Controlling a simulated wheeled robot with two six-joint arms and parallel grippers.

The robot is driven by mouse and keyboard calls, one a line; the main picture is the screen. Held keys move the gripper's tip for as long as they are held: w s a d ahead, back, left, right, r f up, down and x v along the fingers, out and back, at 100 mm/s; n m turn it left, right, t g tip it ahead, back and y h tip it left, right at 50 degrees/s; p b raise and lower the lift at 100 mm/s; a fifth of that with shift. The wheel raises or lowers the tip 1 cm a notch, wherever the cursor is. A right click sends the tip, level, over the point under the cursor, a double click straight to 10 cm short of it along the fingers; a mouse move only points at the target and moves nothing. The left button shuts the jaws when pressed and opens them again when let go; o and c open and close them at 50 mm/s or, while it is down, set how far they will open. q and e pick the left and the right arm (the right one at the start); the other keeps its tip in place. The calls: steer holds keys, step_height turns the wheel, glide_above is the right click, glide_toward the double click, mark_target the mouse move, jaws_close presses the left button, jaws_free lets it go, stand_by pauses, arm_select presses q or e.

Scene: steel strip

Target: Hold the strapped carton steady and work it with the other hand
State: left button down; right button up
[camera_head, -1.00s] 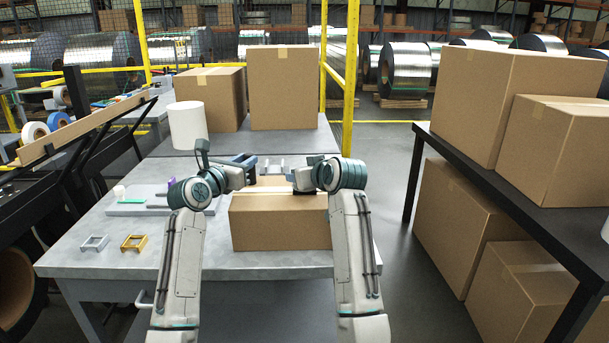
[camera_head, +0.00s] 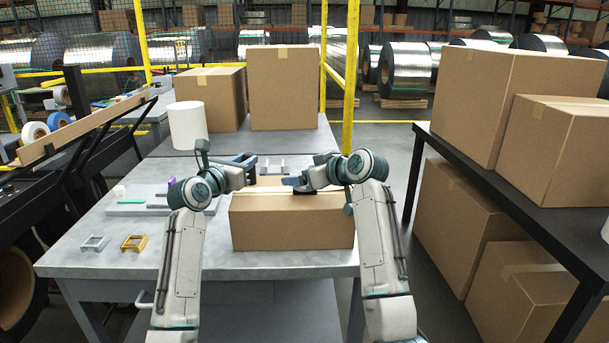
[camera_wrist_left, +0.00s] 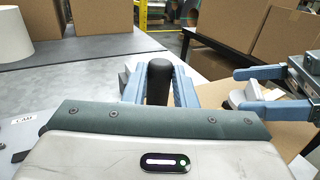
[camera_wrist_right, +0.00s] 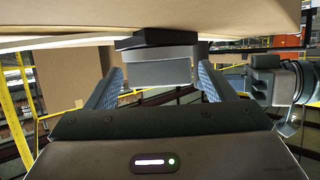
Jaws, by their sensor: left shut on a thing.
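The brown carton (camera_head: 290,225) sits upright on the grey table, with a pale strap along its top. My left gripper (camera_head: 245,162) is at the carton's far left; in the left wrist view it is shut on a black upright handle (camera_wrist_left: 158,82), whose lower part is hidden. My right gripper (camera_head: 290,182) is above the carton's top, fingers pointing left. In the right wrist view its fingers stand apart on either side of a grey block (camera_wrist_right: 162,70) with a black plate (camera_wrist_right: 155,40) against the carton, with gaps visible. The black piece also shows in the head view (camera_head: 305,193).
A silver frame (camera_head: 94,243) and a yellow frame (camera_head: 134,243) lie at the table's left. A white cylinder (camera_head: 187,125) and two larger cartons stand behind. A dark table (camera_head: 450,160) with cartons is at the right, across a floor gap.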

arm_select(q)
steer(key=shift+f, duration=0.1)
arm_select(e)
steer(key=v, duration=1.2)
steer(key=shift+s, duration=0.1)
steer(key=x, duration=1)
steer(key=shift+w+a+f, duration=0.1)
steer(key=shift+w+a, duration=0.05)
steer(key=shift+w, duration=0.05)
steer(key=c, duration=1)
